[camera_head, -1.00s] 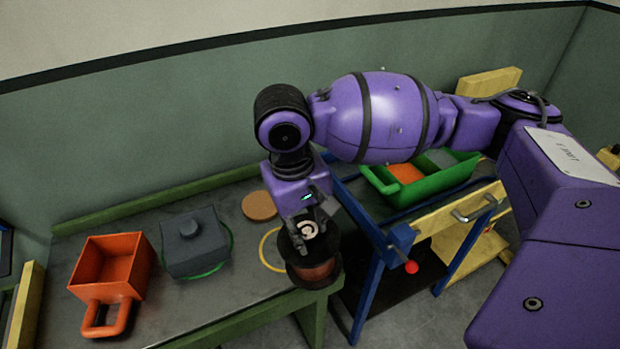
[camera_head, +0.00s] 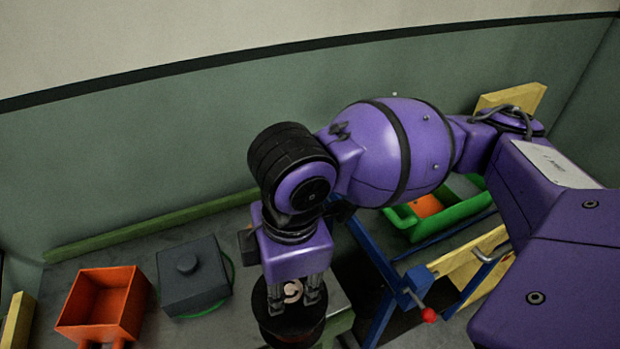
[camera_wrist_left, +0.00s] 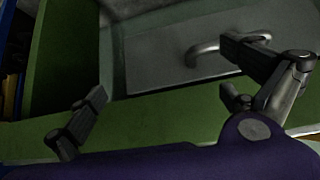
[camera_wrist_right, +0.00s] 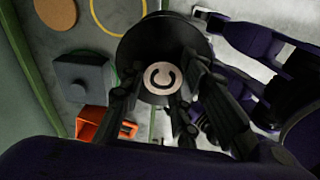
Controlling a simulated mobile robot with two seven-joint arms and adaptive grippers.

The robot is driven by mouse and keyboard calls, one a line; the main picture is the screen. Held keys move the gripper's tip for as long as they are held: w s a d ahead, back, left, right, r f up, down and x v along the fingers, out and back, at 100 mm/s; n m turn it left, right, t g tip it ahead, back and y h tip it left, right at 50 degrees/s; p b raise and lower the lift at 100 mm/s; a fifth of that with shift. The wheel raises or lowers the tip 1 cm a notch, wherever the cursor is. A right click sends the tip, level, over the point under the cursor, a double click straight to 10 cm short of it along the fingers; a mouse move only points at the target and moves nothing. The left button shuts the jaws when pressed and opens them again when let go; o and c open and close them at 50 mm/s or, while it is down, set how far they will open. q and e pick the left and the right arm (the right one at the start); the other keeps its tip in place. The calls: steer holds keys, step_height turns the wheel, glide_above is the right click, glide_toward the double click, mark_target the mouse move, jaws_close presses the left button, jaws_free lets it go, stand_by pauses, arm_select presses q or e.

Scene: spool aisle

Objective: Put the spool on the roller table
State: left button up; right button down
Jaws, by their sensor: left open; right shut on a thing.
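The spool (camera_head: 290,328) is dark, with wide round flanges, and hangs upright below my right gripper (camera_head: 293,292). My right gripper is shut on its hub; in the right wrist view its fingers flank the pale hub mark (camera_wrist_right: 160,78) on the black flange (camera_wrist_right: 163,35). The spool overlaps the front right part of the green-edged bench; whether it touches cannot be told. A blue-framed stand (camera_head: 378,262) is to its right; no rollers show, so I cannot tell which is the roller table. My left gripper (camera_wrist_left: 165,75) is open and empty, near a grey panel with a handle.
On the bench (camera_head: 60,275) stand an orange open box (camera_head: 92,328) and a dark lidded block (camera_head: 194,278). A green tray (camera_head: 462,210) with something orange is at the right. A red knob (camera_head: 429,315) sticks out from the stand. A yellow ring (camera_wrist_right: 118,15) shows in the right wrist view.

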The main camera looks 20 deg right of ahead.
steer(key=shift+w+f, duration=0.2)
steer(key=shift+w, duration=0.05)
steer(key=shift+w+d+f+b, duration=0.2)
steer(key=shift+w+f+b, duration=0.25)
steer(key=shift+w+b, duration=0.2)
arm_select(q)
steer(key=f, duration=0.1)
steer(key=f+b, duration=0.1)
steer(key=a+b, duration=0.1)
steer(key=shift+s+f, duration=0.35)
steer(key=shift+f, duration=0.05)
arm_select(e)
steer(key=w+d+f, duration=0.3)
steer(key=w+f, duration=0.8)
steer(key=shift+w+d+f, duration=0.2)
steer(key=shift+w+d, duration=0.1)
steer(key=c, duration=1.4)
jaws_free()
steer(key=shift+f, duration=0.15)
arm_select(q)
steer(key=shift+d, duration=0.15)
arm_select(e)
steer(key=shift+o, duration=0.5)
